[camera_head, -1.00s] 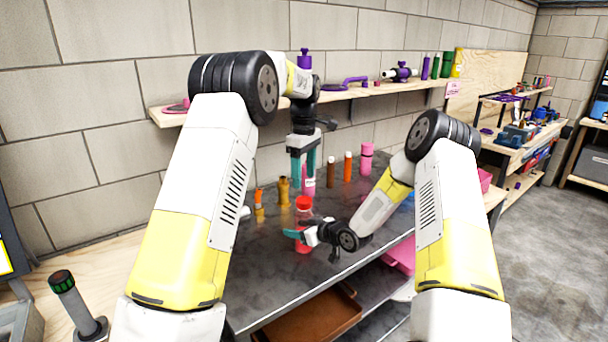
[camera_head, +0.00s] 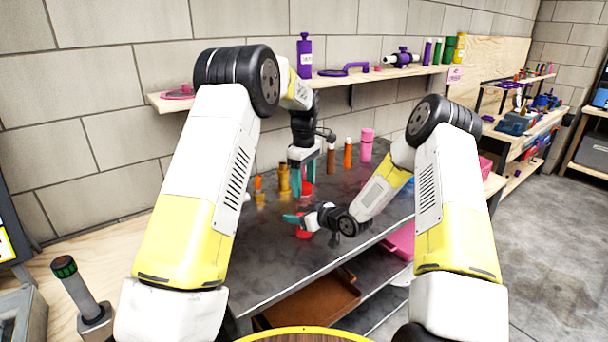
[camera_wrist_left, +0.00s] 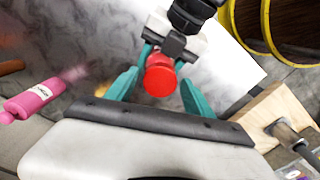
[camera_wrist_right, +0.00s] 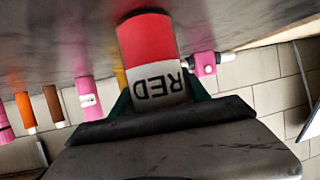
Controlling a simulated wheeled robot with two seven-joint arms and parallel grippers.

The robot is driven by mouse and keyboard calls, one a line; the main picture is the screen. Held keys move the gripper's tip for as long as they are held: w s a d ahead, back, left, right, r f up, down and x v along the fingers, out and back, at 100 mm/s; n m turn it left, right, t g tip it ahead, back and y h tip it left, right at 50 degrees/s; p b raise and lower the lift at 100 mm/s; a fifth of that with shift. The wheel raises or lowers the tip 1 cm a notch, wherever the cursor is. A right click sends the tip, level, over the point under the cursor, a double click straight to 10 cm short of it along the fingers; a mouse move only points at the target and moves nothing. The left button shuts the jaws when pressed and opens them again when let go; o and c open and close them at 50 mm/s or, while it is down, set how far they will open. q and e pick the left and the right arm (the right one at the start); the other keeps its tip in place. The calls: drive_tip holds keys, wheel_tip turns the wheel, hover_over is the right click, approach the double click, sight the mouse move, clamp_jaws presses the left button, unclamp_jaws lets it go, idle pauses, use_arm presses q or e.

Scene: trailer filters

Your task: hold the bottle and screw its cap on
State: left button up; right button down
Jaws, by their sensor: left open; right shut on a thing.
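The red bottle (camera_head: 303,232) stands near the table's front edge, with a white band lettered RED in the right wrist view (camera_wrist_right: 152,55). My right gripper (camera_head: 292,219) is shut on the bottle from the side. My left gripper (camera_head: 305,190) points down over the bottle's top, with its teal fingers open. A round red top (camera_wrist_left: 159,80), apparently the cap, shows between those fingers in the left wrist view. I cannot tell whether a finger touches it, or how the cap sits on the bottle's neck.
Behind stand brown (camera_head: 331,158), orange (camera_head: 348,153) and pink (camera_head: 366,145) bottles. Gold and orange items (camera_head: 284,178) stand left of my left gripper. A wooden shelf (camera_head: 240,92) runs along the wall above. A brown tray (camera_head: 315,300) lies below the tabletop.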

use_arm(q)
drive_tip(key=shift+f, duration=0.15)
drive_tip(key=shift+c, duration=0.4)
clamp_jaws()
drive_tip(key=m, duration=0.5)
drive_tip(key=shift+a, duration=0.1)
drive_tip(key=m, duration=0.4)
drive_tip(key=shift+m, duration=0.4)
drive_tip(key=m, duration=1.1)
drive_tip(key=shift+w, duration=0.1)
drive_tip(key=shift+o, duration=1.2)
unclamp_jaws()
wheel_tip(320, 180, up, 12)
